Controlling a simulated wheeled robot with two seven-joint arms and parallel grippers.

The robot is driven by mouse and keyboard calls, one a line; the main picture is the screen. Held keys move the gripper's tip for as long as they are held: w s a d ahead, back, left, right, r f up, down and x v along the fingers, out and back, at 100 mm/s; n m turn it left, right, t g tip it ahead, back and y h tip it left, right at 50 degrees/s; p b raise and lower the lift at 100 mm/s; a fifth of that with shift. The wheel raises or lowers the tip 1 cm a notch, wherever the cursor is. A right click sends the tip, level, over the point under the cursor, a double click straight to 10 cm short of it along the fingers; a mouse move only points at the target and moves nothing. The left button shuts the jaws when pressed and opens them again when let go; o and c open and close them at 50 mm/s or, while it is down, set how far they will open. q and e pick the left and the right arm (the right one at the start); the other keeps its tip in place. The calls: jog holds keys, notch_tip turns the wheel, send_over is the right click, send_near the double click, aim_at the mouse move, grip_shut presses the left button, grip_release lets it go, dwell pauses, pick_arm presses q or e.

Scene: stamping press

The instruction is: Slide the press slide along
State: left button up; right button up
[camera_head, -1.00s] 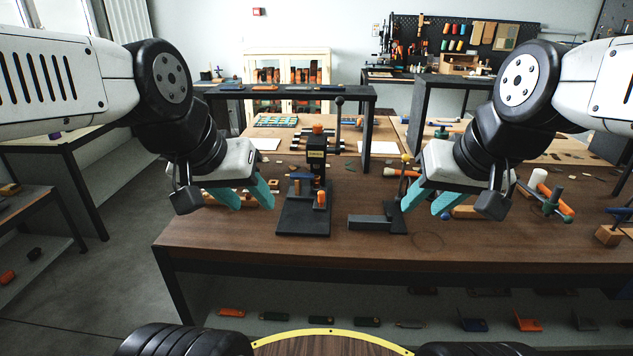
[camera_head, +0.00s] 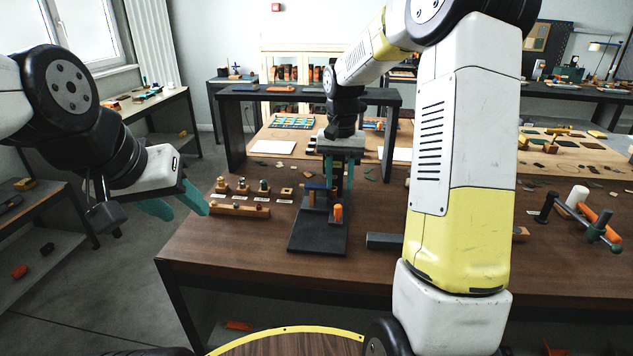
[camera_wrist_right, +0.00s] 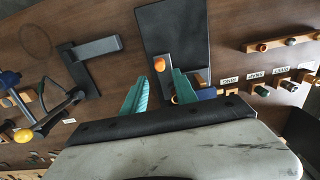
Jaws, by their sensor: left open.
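The press stands on a black base plate (camera_head: 318,238) on the brown workbench, with a blue part (camera_head: 316,187) and an orange knob (camera_head: 338,212) low on it. The press's upper part is hidden behind my right gripper (camera_head: 341,182), which points down over it. In the right wrist view the orange knob (camera_wrist_right: 159,65) shows just beyond the fingertips, and the black plate (camera_wrist_right: 174,28) lies past it. The right fingers stand apart with nothing visible between them; contact with the press cannot be told. My left gripper (camera_head: 182,207) is open and empty at the bench's left edge.
A wooden strip with pegs (camera_head: 240,210) lies left of the press. A dark block (camera_head: 383,241) stands to its right, partly hidden by my right arm. A black shelf frame (camera_head: 310,95) spans the bench behind the press. The bench front-left is clear.

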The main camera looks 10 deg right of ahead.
aim_at(338, 205)
notch_tip(338, 205, down, 8)
jog(key=shift+r, duration=0.2)
jog(key=shift+f, duration=0.25)
jog(key=shift+c, duration=0.6)
jog(key=shift+r, duration=0.1)
grip_shut()
jog(key=shift+s+a, duration=0.6)
jog(key=shift+s, duration=1.4)
jog(key=shift+s+a, duration=0.55)
jog(key=shift+s, duration=1.5)
jog(key=shift+s+a, duration=0.6)
jog(key=shift+s, duration=1.4)
jog(key=shift+o, duration=1.8)
grip_release()
